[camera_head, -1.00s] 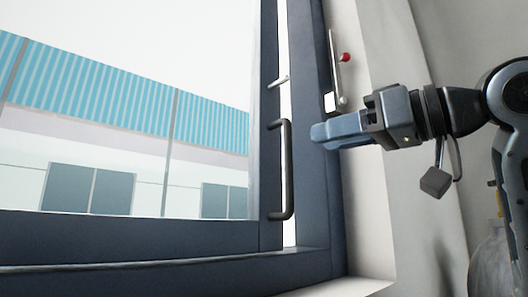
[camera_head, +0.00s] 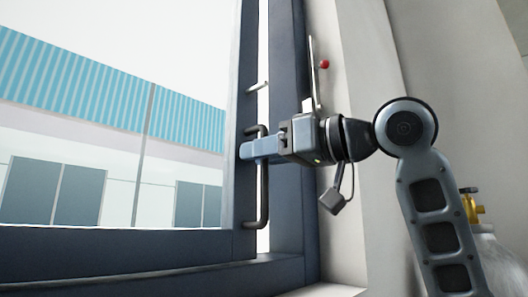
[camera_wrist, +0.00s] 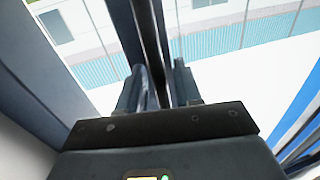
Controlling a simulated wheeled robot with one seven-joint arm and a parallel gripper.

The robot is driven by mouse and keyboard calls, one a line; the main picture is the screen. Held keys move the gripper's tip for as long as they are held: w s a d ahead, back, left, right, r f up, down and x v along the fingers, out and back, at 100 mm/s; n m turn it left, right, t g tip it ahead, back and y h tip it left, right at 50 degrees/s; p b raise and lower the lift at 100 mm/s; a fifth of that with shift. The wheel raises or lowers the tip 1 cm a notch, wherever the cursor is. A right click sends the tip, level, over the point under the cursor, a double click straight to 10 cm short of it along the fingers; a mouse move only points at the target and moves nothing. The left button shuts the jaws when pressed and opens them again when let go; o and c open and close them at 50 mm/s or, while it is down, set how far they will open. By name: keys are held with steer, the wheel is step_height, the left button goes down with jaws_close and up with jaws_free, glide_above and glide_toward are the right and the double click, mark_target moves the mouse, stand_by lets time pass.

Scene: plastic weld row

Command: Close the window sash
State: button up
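The window sash (camera_head: 246,60) is a dark blue-grey framed pane. It stands slightly open, with a narrow bright gap between its right edge and the fixed frame (camera_head: 288,50). A dark vertical pull handle (camera_head: 263,205) is on the sash's right stile. My gripper (camera_head: 246,152) reaches from the right across the upper part of the handle. In the wrist view, my gripper's fingers (camera_wrist: 160,66) stand apart on either side of a dark bar (camera_wrist: 150,25), which appears to be the handle. A small light lever (camera_head: 258,87) sits on the sash above the handle.
A red-knobbed fitting (camera_head: 324,64) is on the wall side, right of the frame. The sill (camera_head: 325,290) runs below. A cylinder with a brass valve (camera_head: 472,208) stands at lower right, partly behind my arm. A building shows outside through the glass.

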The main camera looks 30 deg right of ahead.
jaws_close()
steer(key=shift+d, duration=0.15)
steer(key=w+d+p, duration=0.1)
steer(key=w+d, duration=0.2)
steer(key=d, duration=0.8)
steer(key=shift+w+d+p, duration=0.35)
steer(key=shift+w+d, duration=0.05)
jaws_free()
steer(key=shift+d, duration=0.15)
steer(key=shift+a, duration=0.2)
